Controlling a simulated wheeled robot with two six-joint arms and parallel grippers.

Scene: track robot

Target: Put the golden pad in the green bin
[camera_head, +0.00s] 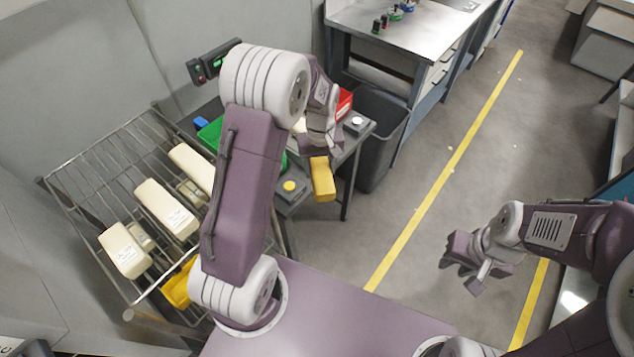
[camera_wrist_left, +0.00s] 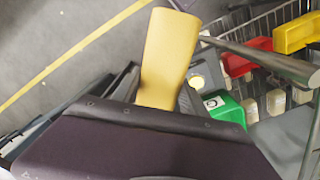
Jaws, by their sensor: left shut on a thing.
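The golden pad (camera_head: 323,180) is held in my left gripper (camera_head: 318,155), which is shut on it. The pad hangs tilted beyond the front edge of the small dark table. It also shows in the left wrist view (camera_wrist_left: 167,55), its lower end hidden by the gripper body. The green bin (camera_head: 211,132) is on that table, left of the gripper, and my left arm hides much of it. A green container also shows in the left wrist view (camera_wrist_left: 228,108). My right gripper (camera_head: 462,272) is open and empty over the floor at the right.
A red bin (camera_head: 344,103) stands behind my left gripper. A wire rack (camera_head: 82,160) with cream-coloured packs stands at the left. A dark grey waste bin (camera_head: 382,140) stands beside the table. A metal workbench (camera_head: 420,25) is behind. The floor around the yellow line is clear.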

